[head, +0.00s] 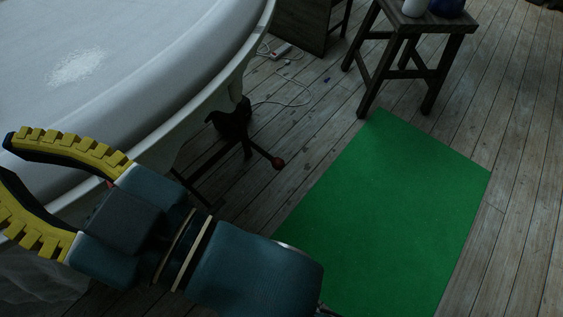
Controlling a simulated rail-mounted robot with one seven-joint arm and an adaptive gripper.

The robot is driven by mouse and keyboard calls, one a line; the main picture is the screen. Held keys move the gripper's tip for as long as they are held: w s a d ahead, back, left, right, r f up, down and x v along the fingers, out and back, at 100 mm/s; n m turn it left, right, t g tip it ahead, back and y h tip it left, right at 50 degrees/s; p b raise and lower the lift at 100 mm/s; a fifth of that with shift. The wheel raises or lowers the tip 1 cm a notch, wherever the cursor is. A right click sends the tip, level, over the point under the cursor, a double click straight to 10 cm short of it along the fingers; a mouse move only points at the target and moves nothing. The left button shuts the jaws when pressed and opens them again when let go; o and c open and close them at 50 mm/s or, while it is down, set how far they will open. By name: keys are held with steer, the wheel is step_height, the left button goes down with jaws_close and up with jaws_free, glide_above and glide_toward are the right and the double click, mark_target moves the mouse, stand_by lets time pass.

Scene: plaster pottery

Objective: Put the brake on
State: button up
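A dark lever with a red knob (278,163) sticks out below the rim of a large white round table (190,95). It may be the brake; no label shows. The lever's dark mount (232,118) sits under the rim and is partly in shadow. My gripper (18,180) is at the lower left, with its yellow-padded fingers spread wide and pointing left. It is open and appears empty, in front of the table's near side. It is apart from the lever, which lies to its right in the picture.
A green mat (385,215) lies on the plank floor right of the lever. A dark wooden stool (415,30) with a white and a blue vessel stands at the back. A power strip (281,51) and white cable lie on the floor. The floor at right is clear.

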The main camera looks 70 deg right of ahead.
step_height(320, 180, up, 25)
steer(key=p, duration=2.3)
steer(key=shift+f, duration=0.15)
jaws_close()
steer(key=shift+f+b, duration=0.3)
steer(key=shift+f, duration=0.1)
steer(key=shift+d, duration=0.1)
